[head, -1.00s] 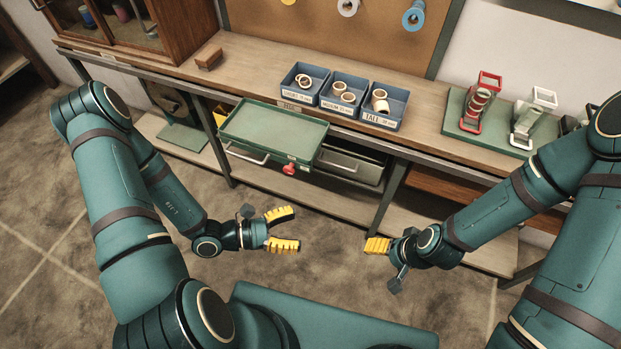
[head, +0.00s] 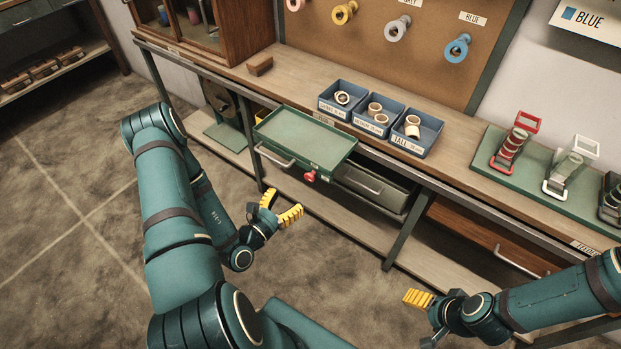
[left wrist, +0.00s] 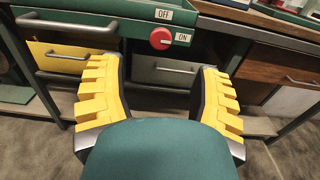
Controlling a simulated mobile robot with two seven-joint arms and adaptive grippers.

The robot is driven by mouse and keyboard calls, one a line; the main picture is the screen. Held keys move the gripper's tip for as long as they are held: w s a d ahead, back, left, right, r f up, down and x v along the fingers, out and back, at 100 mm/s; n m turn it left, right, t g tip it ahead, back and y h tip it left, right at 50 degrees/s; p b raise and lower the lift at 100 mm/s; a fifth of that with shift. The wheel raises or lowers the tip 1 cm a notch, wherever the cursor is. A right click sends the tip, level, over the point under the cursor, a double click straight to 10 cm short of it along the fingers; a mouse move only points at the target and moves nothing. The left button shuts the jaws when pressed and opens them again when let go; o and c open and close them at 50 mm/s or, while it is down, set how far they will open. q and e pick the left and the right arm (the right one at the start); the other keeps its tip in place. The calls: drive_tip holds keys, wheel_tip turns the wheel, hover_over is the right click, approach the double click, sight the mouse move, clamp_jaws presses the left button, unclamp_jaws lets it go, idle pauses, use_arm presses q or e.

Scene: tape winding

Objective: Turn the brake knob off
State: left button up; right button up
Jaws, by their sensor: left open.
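The red brake knob (head: 310,176) sits on the front of the green tray-like unit (head: 300,140) under the workbench edge. In the left wrist view the knob (left wrist: 161,39) lies between an OFF label (left wrist: 164,14) above right and an ON label (left wrist: 182,36) on its right; which way it points I cannot tell. My left gripper (head: 280,208) is open and empty, in front of and below the knob, apart from it. In the left wrist view its yellow fingers (left wrist: 160,95) stand wide apart with the knob ahead. My right gripper (head: 418,299) is at the lower right; its finger gap does not show clearly.
Blue bins (head: 379,116) with rings stand on the workbench (head: 450,150). A grey drawer (head: 372,186) is beside the green unit and a yellow drawer (left wrist: 58,60) is below it. A table leg (head: 402,232) stands right of these. Floor before the bench is free.

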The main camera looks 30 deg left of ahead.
sight(308, 178)
use_arm(q)
drive_tip(key=w, duration=0.3)
drive_tip(key=w+b, duration=0.1)
drive_tip(key=w, duration=0.3)
drive_tip(key=w+d, duration=0.1)
drive_tip(key=w, duration=0.2)
drive_tip(key=shift+w, duration=0.25)
clamp_jaws()
